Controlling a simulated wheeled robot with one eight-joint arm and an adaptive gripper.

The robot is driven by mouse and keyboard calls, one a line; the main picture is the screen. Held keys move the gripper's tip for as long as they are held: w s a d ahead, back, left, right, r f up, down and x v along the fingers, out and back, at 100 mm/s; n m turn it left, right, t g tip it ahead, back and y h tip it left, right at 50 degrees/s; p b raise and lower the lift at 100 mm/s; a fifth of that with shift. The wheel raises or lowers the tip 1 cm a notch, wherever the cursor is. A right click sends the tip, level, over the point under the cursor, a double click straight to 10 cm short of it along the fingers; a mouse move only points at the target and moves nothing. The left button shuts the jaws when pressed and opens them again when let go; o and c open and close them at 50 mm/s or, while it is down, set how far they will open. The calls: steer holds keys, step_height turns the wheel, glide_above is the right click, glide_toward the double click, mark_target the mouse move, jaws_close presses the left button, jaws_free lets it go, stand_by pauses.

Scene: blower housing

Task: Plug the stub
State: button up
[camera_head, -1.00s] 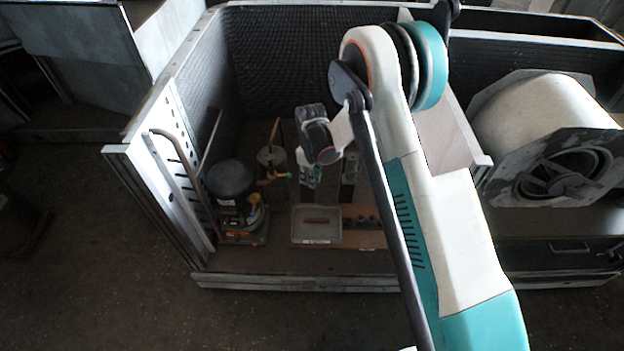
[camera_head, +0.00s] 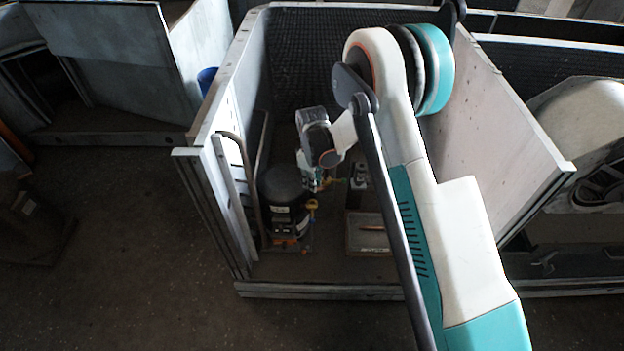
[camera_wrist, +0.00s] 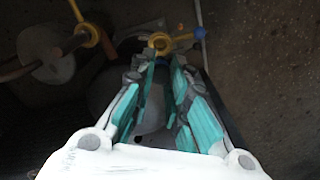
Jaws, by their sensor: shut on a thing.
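My gripper (camera_head: 314,180) hangs inside the open-topped housing, just right of the black compressor (camera_head: 285,199). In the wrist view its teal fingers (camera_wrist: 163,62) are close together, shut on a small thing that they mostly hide. A yellow ring-shaped fitting (camera_wrist: 160,43) shows just past the fingertips, with a side arm ending in a blue knob (camera_wrist: 200,33). I cannot tell whether it touches the fingers. Another yellow fitting (camera_wrist: 87,36) with a copper-coloured pipe is to the left. I cannot make out which of these is the stub.
The housing's left wall (camera_head: 217,125) carries a bent pipe close to the compressor. Its right panel (camera_head: 495,140) stands near my arm. A shallow grey tray (camera_head: 367,236) lies on the housing floor. Open dark floor (camera_head: 120,245) lies outside to the left.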

steer(key=shift+f+b, duration=1.05)
steer(key=shift+f, duration=1.55)
steer(key=shift+f, duration=0.15)
steer(key=shift+f, duration=0.45)
steer(key=shift+f, duration=0.25)
steer(key=shift+f, duration=0.6)
stand_by(0.8)
steer(key=o, duration=1.3)
steer(key=shift+r, duration=0.15)
steer(key=shift+r+p, duration=1.35)
steer(key=shift+r, duration=2)
